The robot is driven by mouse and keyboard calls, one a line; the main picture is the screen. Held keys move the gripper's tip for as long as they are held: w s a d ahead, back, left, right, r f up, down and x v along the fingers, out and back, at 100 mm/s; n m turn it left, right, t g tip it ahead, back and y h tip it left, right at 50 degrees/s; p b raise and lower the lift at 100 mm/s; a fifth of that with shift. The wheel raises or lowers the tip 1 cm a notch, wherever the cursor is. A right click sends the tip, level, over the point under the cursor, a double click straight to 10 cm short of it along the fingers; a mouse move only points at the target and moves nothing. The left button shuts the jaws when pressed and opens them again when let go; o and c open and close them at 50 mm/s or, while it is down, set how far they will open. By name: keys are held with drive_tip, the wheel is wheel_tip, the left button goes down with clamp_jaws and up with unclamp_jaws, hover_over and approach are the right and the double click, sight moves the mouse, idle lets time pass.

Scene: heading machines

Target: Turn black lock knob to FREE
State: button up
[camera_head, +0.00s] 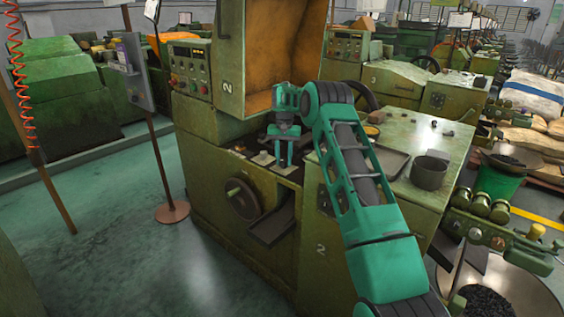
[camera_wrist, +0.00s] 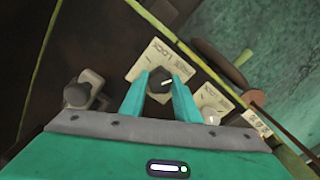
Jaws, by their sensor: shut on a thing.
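The black lock knob (camera_wrist: 159,82) sits on a cream label plate (camera_wrist: 152,57) in the wrist view. A short white mark on the knob points to the right in that view. The plate's lettering is small and tilted; LOCK seems readable, and I cannot tell which word the mark faces. My gripper (camera_wrist: 161,92) has its teal fingers on both sides of the knob, shut on it. In the head view my gripper (camera_head: 280,158) points down at the front panel of the green machine (camera_head: 325,240); the knob is hidden there.
In the wrist view, a dark knob (camera_wrist: 77,95) stands at the left and a pale small knob (camera_wrist: 211,116) close to the right finger. In the head view, a handwheel (camera_head: 243,198) and a chute (camera_head: 272,222) are below; a dark pot (camera_head: 429,173) stands on the machine top.

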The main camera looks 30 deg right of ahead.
sight(283, 159)
drive_tip(key=m, duration=0.5)
drive_tip(key=shift+w+r+m, duration=0.1)
drive_tip(key=shift+m, duration=1.8)
drive_tip(key=shift+w+r+m, duration=0.1)
drive_tip(key=shift+m, duration=0.2)
drive_tip(key=o, duration=1)
drive_tip(key=shift+o, duration=0.2)
wheel_tip(283, 159, up, 11)
drive_tip(key=shift+f, duration=0.2)
